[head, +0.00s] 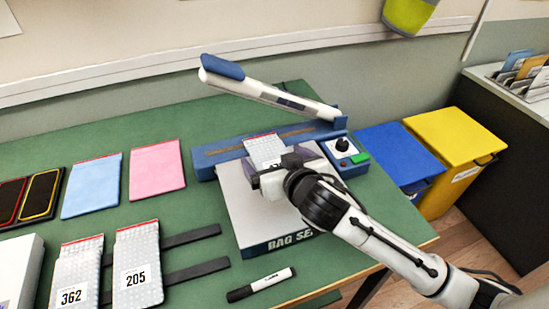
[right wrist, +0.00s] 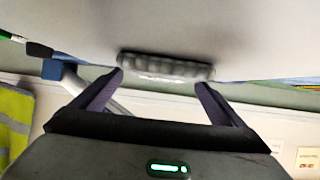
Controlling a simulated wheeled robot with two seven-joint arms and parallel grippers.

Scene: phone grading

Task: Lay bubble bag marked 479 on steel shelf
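A bubble bag (head: 264,149) lies at the sealer's slot, its lower part hidden behind my right gripper (head: 273,173). No number shows on it. In the right wrist view the bag (right wrist: 165,67) appears edge-on against a grey surface. The spread fingers of my right gripper (right wrist: 161,88) are near its two sides; I cannot tell whether they touch it. A grey flat-topped shelf (head: 240,207) lettered "BAG SE" extends from the sealer beneath the gripper. Two other bubble bags, marked 362 (head: 77,267) and 205 (head: 137,252), lie at the left. My left gripper is not in view.
The sealer (head: 215,160) has its blue-and-white arm (head: 265,90) raised. A marker (head: 261,285) lies in front. Blue (head: 92,187) and pink (head: 156,170) pouches lie at the left. Blue (head: 400,155) and yellow (head: 455,135) bins stand at the right.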

